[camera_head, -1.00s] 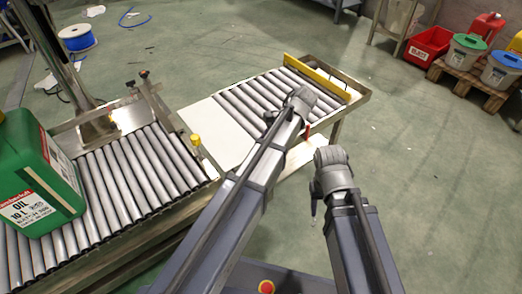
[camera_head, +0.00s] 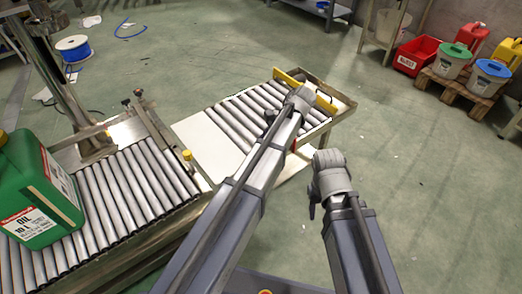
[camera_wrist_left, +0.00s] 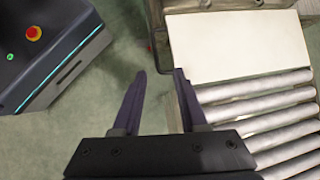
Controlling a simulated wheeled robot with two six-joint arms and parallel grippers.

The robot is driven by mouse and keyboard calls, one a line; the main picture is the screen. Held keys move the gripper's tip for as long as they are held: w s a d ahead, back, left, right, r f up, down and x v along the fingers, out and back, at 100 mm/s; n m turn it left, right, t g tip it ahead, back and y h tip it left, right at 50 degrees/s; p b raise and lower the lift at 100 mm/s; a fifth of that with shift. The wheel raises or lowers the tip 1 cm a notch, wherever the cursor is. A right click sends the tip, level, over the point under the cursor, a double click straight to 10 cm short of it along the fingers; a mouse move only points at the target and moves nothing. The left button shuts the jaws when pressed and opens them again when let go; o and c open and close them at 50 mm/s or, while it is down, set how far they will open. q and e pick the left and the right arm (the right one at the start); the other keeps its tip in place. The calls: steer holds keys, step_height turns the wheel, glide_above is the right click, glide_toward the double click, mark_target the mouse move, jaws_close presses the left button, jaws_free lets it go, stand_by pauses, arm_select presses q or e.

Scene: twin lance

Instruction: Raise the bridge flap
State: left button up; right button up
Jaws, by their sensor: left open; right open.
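A pale flat panel (camera_head: 208,137), which looks like the bridge flap, spans between the near-left roller conveyor (camera_head: 130,185) and the far roller conveyor (camera_head: 245,118). Its tilt is hard to judge. It also shows in the left wrist view (camera_wrist_left: 237,45), beside the rollers. My left gripper (camera_wrist_left: 160,74) is open and empty, its fingertips near the panel's lower left corner in that view; contact cannot be told. My right gripper (camera_head: 312,206) hangs over the floor, right of the conveyors, small and empty.
A green oil canister (camera_head: 35,190) stands on the near-left conveyor. A yellow stop bar (camera_head: 290,79) edges the far conveyor. A red bin (camera_head: 422,50) and buckets on a pallet stand at the back right. The floor on the right is clear.

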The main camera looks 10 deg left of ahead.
stand_by(0.3)
arm_select(q)
steer(key=s+d+n+t+h+p, duration=0.2)
steer(key=s+d, duration=0.3)
steer(key=s, duration=0.3)
steer(key=s+d+n+t+h+p, duration=0.2)
steer(key=s+d+h+p, duration=0.15)
steer(key=s, duration=0.45)
step_height(320, 180, up, 38)
steer(key=d+p, duration=0.1)
steer(key=p, duration=3.6)
steer(key=shift+d+r, duration=0.25)
arm_select(e)
step_height(320, 180, up, 43)
steer(key=shift+f, duration=0.15)
arm_select(q)
steer(key=shift+y, duration=0.25)
